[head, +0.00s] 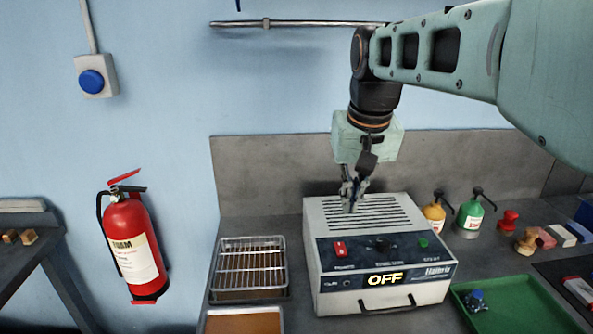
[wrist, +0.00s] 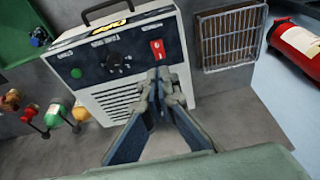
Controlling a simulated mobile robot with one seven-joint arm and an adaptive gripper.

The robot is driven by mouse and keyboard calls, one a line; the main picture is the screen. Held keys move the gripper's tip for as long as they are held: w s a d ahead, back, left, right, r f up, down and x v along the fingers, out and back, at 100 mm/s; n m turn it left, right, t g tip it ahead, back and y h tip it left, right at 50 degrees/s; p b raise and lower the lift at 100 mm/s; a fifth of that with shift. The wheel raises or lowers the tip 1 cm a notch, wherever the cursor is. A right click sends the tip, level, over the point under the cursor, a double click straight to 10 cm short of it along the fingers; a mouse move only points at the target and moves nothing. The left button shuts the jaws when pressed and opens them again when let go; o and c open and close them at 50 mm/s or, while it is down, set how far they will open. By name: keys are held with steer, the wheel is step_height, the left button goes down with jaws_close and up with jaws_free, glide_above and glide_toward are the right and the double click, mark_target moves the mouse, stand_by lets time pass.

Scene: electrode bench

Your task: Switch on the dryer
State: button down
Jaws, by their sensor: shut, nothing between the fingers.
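The dryer (head: 317,222) is a pale box with a slotted top and a dark front panel. Its display (head: 385,279) reads OFF. A red switch (head: 340,249) is at the panel's left, with a dark knob (head: 381,244) and a green button (head: 423,243) to its right. My gripper (head: 350,203) is shut and empty, pointing down over the slotted top, behind the panel. In the wrist view, where the dryer appears upside down, my fingertips (wrist: 158,80) appear just below the red switch (wrist: 158,50). I cannot tell whether they touch the dryer.
A wire rack (head: 250,268) stands left of the dryer. Yellow (head: 434,218) and green (head: 470,216) bottles stand to its right, and a green tray (head: 520,308) lies at front right. A fire extinguisher (head: 132,245) is on the left. A blue button box (head: 92,80) is on the wall.

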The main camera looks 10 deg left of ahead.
steer(key=shift+s+a+r, duration=0.1)
steer(key=shift+s+r, duration=0.05)
steer(key=shift+r, duration=0.4)
glide_toward(340, 251)
steer(key=x, duration=0.5)
steer(key=shift+f, duration=0.1)
steer(key=shift+w+f, duration=0.25)
steer(key=shift+f, duration=0.4)
steer(key=shift+f, duration=0.1)
steer(key=shift+s+f+b, duration=0.15)
steer(key=shift+f+b, duration=0.4)
steer(key=shift+r, duration=0.25)
steer(key=shift+p, duration=0.35)
